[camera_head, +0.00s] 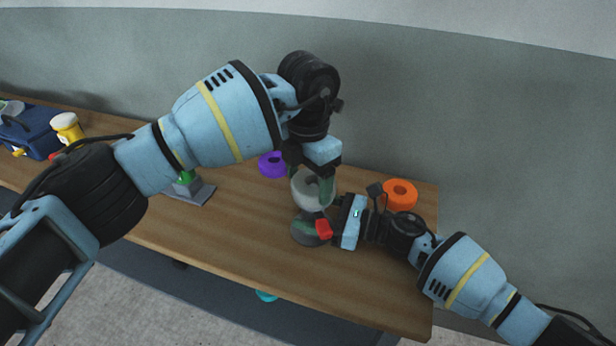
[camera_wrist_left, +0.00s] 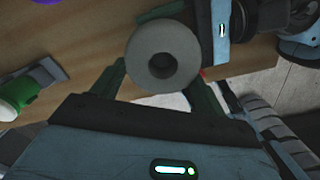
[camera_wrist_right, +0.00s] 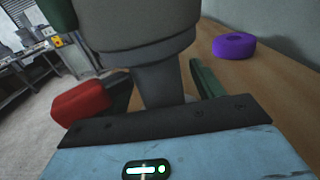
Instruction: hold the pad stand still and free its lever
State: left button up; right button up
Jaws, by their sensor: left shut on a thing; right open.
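The pad stand has a pale grey round head (camera_head: 304,188) with a hole in its top, a narrower stem (camera_wrist_right: 160,84) and a round base (camera_head: 301,232) on the table. Its lever (camera_head: 323,229) has a red end, which also shows left of the stem in the right wrist view (camera_wrist_right: 82,102). My left gripper (camera_head: 326,190) is shut on the head from above; the left wrist view shows a finger on each side of the head (camera_wrist_left: 143,62). My right gripper (camera_wrist_right: 165,82) is open low beside the stand, with the stem in front of its palm. Its finger near the lever is mostly hidden.
A purple ring (camera_head: 271,164) lies behind the stand and an orange ring (camera_head: 401,193) lies to the right. A blue tool bag (camera_head: 35,132) and yellow container (camera_head: 68,130) stand far left. The front middle table is bare.

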jog(key=v, duration=1.2)
jog(key=shift+r, duration=0.1)
